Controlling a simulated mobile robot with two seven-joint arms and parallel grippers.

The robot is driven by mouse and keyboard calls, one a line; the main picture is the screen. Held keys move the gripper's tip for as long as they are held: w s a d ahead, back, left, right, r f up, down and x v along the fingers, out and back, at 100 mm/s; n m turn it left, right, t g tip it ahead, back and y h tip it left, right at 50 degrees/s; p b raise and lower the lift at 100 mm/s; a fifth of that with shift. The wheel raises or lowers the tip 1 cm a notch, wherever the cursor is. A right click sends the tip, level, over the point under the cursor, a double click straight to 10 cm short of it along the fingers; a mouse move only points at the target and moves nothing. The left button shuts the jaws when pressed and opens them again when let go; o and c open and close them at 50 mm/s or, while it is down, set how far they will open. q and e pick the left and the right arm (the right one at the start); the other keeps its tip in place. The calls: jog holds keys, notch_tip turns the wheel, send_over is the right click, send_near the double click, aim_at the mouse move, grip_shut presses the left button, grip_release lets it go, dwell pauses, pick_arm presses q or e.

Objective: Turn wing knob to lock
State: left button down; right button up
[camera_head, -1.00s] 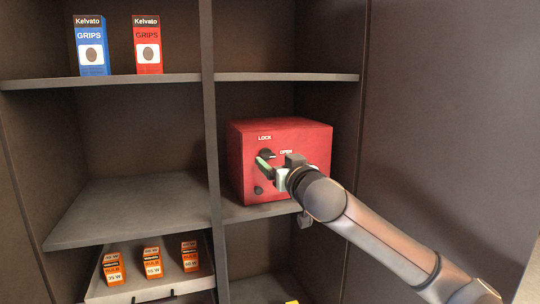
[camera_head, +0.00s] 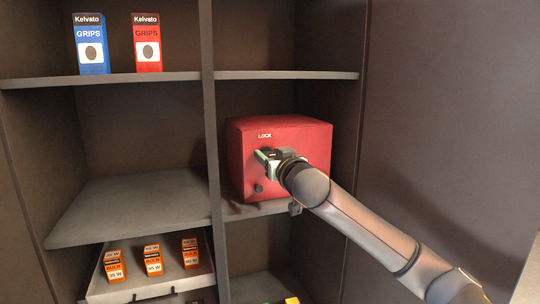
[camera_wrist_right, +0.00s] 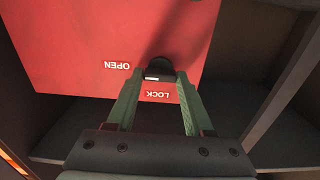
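The red box (camera_head: 300,150) stands on the middle right shelf, with a white LOCK label (camera_head: 265,136) on its front. It also shows in the right wrist view (camera_wrist_right: 60,35), with the LOCK label (camera_wrist_right: 158,96) between my fingers and an OPEN label (camera_wrist_right: 117,65) to the left. The dark wing knob (camera_wrist_right: 160,69) sits between the green fingertips of my right gripper (camera_wrist_right: 161,75), which are close on both sides of it. Whether they press on the knob, I cannot tell. In the head view, my right gripper (camera_head: 265,156) covers the knob. My left gripper is not in view.
A vertical divider (camera_head: 208,130) runs left of the box. A blue grips box (camera_head: 91,45) and a red grips box (camera_head: 147,43) stand on the upper left shelf. A tray (camera_head: 150,287) with orange bulb boxes is at lower left. The middle left shelf (camera_head: 130,210) is empty.

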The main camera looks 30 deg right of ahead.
grip_shut()
